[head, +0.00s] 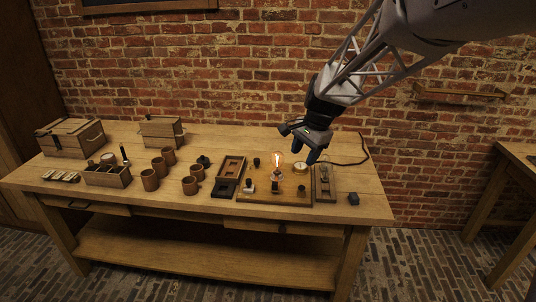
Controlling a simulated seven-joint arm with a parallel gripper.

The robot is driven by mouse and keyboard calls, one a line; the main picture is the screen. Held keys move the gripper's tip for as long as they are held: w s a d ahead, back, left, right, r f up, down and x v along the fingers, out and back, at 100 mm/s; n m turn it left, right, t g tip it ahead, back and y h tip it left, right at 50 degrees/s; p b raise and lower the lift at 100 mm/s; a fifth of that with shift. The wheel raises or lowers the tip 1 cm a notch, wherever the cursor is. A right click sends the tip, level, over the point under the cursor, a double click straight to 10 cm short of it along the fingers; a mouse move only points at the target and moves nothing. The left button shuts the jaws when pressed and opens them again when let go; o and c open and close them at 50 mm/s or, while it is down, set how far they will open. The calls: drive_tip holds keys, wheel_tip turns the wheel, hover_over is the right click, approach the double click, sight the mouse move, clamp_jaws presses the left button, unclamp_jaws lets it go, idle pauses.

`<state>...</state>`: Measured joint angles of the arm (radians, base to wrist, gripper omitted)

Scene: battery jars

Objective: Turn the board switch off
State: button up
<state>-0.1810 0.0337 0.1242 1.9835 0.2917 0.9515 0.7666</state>
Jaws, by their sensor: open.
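A wooden board (285,199) lies on the table toward its right end. A glass bulb (277,160) stands on it and is glowing. Small dark and light fittings are mounted on the board, one at its front left (249,186); they are too small to tell for certain which is the switch. My gripper (313,156) is open and points down, above the back right of the board. It appears empty and apart from everything below, though it hides a little of the area behind the board.
A narrow dark plate (324,184) lies right of the board, and a small dark block (353,199) lies near the table's (376,205) right end. Several brown jars (150,180), a divided box (107,178) and two lidded boxes (72,138) stand to the left. A dark cable crosses behind my gripper.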

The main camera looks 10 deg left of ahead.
drive_tip(key=w+a+f+m, duration=0.3)
drive_tip(key=w+a+f, duration=0.45)
drive_tip(key=w, duration=0.25)
drive_tip(key=m+g+y, duration=0.1)
drive_tip(key=m+g, duration=0.1)
drive_tip(key=m, duration=0.1)
approach(249, 180)
drive_tip(key=f, duration=0.1)
drive_tip(key=shift+s+a+f+y, duration=0.15)
drive_tip(key=shift+f+y, duration=0.05)
drive_tip(key=shift+y, duration=0.1)
drive_tip(key=shift+f, duration=0.1)
drive_tip(key=shift+x, duration=3.85)
drive_tip(key=c, duration=0.9)
